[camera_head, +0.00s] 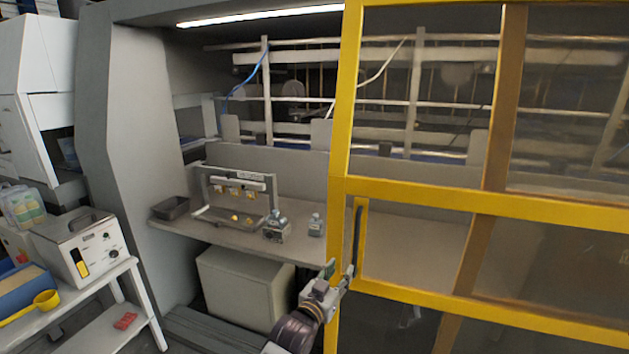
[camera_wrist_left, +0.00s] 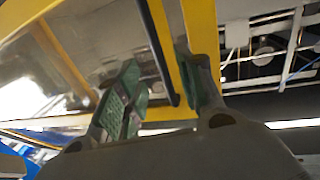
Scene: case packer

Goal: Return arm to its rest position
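My left gripper (camera_head: 339,274) is at the bottom centre of the head view, by the lower end of the dark vertical handle (camera_head: 357,235) on the yellow-framed door (camera_head: 440,190). In the left wrist view my left gripper (camera_wrist_left: 162,95) shows two green-padded fingers standing apart, with a gap between them. The dark handle (camera_wrist_left: 157,50) runs beyond and between the fingers there; I cannot tell whether they touch it. No object is held that I can see. My right gripper is in neither view.
The case packer's left bay is open, with a grey shelf (camera_head: 290,245) bearing a metal frame (camera_head: 237,178), a dark bin (camera_head: 170,208) and small bottles. A white box (camera_head: 245,287) stands below. A white bench (camera_head: 92,290) with a control box (camera_head: 80,245) stands left.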

